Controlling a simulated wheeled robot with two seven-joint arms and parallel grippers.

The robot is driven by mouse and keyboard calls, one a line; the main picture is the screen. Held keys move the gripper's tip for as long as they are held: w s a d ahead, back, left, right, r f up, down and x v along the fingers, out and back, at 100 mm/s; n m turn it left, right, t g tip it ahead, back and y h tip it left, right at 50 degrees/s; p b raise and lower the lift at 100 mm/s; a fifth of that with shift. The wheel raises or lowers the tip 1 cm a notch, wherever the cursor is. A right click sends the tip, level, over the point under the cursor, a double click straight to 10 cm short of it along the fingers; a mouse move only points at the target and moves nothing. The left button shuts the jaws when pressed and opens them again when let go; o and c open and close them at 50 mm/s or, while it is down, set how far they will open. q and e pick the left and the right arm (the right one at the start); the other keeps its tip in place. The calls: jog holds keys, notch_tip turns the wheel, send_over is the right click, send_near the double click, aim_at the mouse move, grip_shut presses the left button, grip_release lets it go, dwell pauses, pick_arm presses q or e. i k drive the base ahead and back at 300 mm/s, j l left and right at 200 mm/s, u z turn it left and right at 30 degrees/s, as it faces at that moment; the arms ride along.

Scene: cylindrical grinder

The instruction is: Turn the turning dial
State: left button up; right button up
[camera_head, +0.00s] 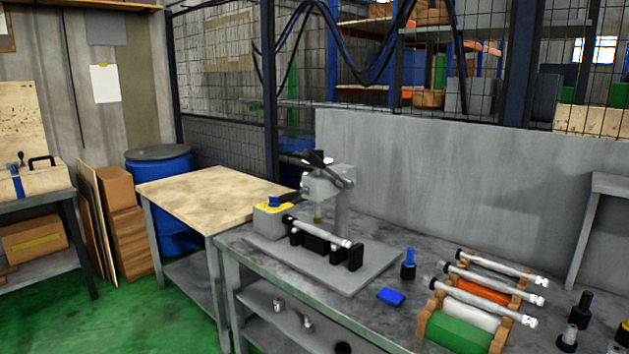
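A small grey machine (328,187) stands on a grey base plate (345,281) on the metal workbench. A black lever-like handle (318,158) is at its top. At the plate's left corner is a grey box with a yellow top (268,209) and a small blue knob (273,201) on it. I cannot tell for sure which part is the turning dial. A silver rod (318,232) lies across black supports on the plate. Neither of my grippers is in view, and nothing touches the machine.
On the grey workbench (375,325), a wooden rack (427,322) holds several silver rods. A blue block (390,297) and a blue-topped black piece (408,265) lie between plate and rack. A wooden-topped table (215,192) adjoins at left. Green floor (140,315) is open there.

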aim_at(273, 202)
jog(key=i+j+z, duration=0.1)
jog(key=j, duration=0.25)
jog(key=i+j+z, duration=0.1)
jog(key=j, duration=0.25)
jog(key=i+j+z, duration=0.1)
jog(key=j, duration=0.3)
jog(key=i+j+z, duration=0.1)
jog(key=j, duration=0.3)
jog(key=i, duration=0.1)
